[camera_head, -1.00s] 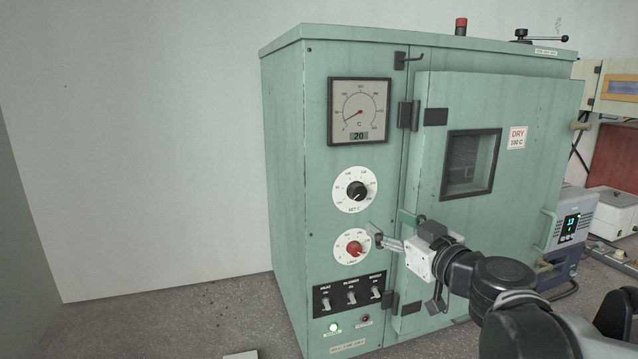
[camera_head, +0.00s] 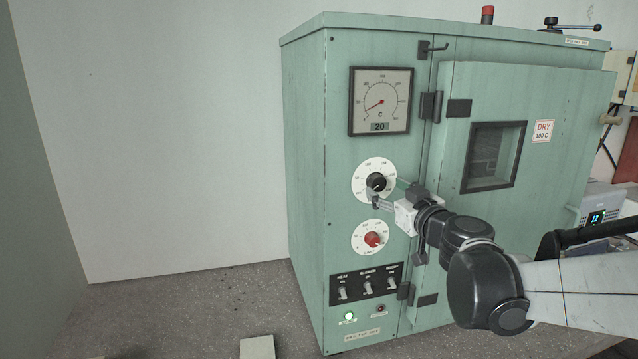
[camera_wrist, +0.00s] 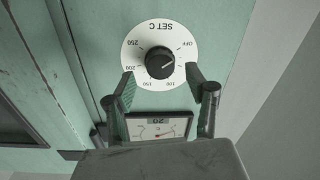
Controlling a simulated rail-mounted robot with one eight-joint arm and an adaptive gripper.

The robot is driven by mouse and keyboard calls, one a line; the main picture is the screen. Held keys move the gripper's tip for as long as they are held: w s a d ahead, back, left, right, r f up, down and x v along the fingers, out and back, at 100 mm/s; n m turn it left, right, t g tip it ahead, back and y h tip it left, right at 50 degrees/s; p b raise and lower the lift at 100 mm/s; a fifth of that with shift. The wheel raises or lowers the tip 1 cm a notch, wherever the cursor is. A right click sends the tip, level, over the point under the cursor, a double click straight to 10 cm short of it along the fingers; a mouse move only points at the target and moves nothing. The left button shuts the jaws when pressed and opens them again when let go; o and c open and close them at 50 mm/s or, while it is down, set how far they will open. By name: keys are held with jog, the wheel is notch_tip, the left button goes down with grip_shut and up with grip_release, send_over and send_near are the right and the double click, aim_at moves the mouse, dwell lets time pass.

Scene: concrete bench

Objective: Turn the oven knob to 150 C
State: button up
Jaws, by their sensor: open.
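The oven (camera_head: 306,190) is a pale green cabinet. Its black SET C knob (camera_head: 376,181) sits on a white dial below the gauge. The dial (camera_wrist: 134,54) appears upside down in the wrist view, with 150 on the side toward my gripper. A pale mark on the knob (camera_wrist: 159,64) seems to point right, near the low end, but the exact reading is unclear. My gripper (camera_head: 388,194) is open and empty in front of the dial. In the wrist view, its fingers (camera_wrist: 160,84) are spread, with the knob centred just beyond the tips; contact is not visible.
The gauge (camera_head: 381,101) above reads 20.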

aim_at(380, 184)
jog(key=shift+x, duration=1.7)
jog(key=c, duration=1.1)
